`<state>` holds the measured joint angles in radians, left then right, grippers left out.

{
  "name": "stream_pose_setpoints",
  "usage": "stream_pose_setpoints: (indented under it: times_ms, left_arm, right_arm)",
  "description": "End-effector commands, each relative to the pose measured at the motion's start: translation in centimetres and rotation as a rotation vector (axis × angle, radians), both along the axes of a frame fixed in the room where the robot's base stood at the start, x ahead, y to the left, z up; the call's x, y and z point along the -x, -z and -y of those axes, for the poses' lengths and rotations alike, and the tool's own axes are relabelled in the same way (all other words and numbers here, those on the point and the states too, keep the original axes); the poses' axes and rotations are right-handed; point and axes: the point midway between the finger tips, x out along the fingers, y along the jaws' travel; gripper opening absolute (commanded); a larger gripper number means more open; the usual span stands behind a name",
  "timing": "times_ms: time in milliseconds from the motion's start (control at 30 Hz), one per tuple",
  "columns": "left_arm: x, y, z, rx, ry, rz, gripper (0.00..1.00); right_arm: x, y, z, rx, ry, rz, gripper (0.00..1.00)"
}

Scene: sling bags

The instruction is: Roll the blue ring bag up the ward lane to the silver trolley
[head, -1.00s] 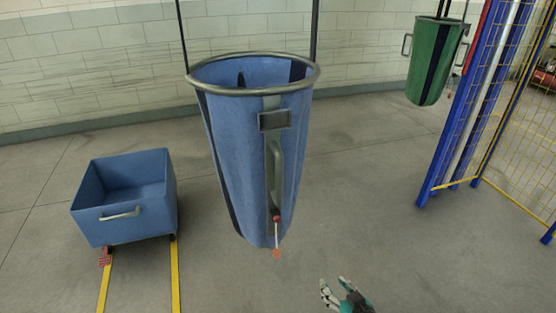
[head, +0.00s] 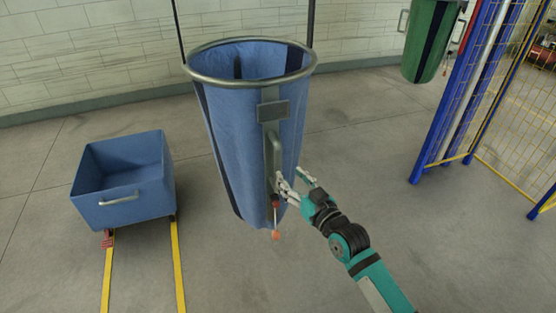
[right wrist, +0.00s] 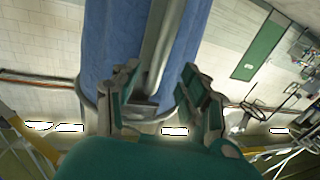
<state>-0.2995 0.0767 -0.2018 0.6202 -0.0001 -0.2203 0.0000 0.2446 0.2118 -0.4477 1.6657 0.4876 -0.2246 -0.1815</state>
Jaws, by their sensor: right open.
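The blue ring bag (head: 228,130) hangs from two dark straps, with a grey metal ring (head: 196,80) around its open mouth. Its front carries a grey plate, a grey upright handle (head: 273,152) and a red knob above a short cord with an orange end. My right gripper (head: 294,181) is open at the handle's lower end. In the right wrist view the grey handle (right wrist: 165,50) runs between the open fingers, with blue cloth behind; contact cannot be told. My left gripper is out of view.
A blue wheeled bin (head: 125,205) stands at left by two yellow floor lines (head: 178,265). A green bag (head: 430,45) hangs at the upper right. A blue-and-yellow mesh fence (head: 465,100) stands at right. The floor around the blue bag is clear.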

Motion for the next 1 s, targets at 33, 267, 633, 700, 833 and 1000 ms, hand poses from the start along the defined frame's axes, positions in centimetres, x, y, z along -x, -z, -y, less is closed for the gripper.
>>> stream_pose_setpoints:
  times_ms: [33, 267, 633, 700, 833, 1000]
  left_arm:
    - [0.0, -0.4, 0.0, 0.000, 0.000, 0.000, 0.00]
    - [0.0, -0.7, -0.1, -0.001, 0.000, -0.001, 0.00]
    - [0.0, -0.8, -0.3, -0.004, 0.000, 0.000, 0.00]
    - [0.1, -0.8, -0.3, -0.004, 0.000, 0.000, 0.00]
    - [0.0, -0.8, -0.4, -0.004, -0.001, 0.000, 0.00]
    - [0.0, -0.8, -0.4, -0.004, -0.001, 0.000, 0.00]
  right_arm:
    - [-1.1, -0.3, -0.6, 0.000, 0.000, 0.001, 0.44]
    - [-4.7, -0.1, -2.7, 0.001, -0.001, 0.000, 0.44]
    - [-6.4, 0.1, -3.6, 0.001, 0.000, 0.000, 0.44]
    - [-6.4, 0.1, -3.6, 0.001, 0.000, 0.000, 0.44]
    - [-6.4, 0.0, -3.6, 0.001, 0.000, 0.000, 0.39]
    - [-6.3, 0.0, -3.5, 0.001, 0.000, 0.000, 0.16]
